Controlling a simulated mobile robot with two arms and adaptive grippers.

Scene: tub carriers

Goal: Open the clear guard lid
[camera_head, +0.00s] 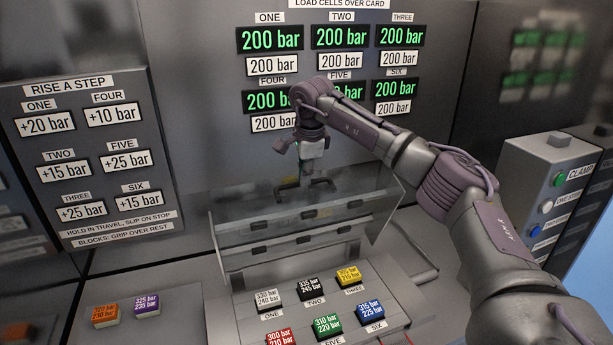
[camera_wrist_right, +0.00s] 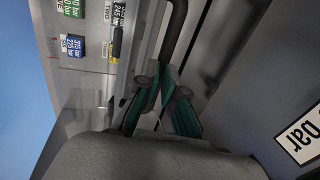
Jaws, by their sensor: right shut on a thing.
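The clear guard lid (camera_head: 358,188) stands raised at a steep tilt behind the blocks in the head view, clear of their tops. Its dark handle (camera_head: 325,185) is at the upper edge. My right gripper (camera_head: 306,178) is shut on this handle. In the wrist view, the teal-padded fingers of the right gripper (camera_wrist_right: 163,92) close around the dark handle bar (camera_wrist_right: 179,25); the exact contact is partly hidden. My left gripper is not in view.
Labelled blocks, including yellow (camera_head: 348,276), green (camera_head: 327,325) and blue (camera_head: 369,310), sit in front of the lid. Orange (camera_head: 105,314) and purple (camera_head: 146,303) blocks are at left. A wall with displays (camera_head: 270,39) stands behind; a button box (camera_head: 548,195) is at right.

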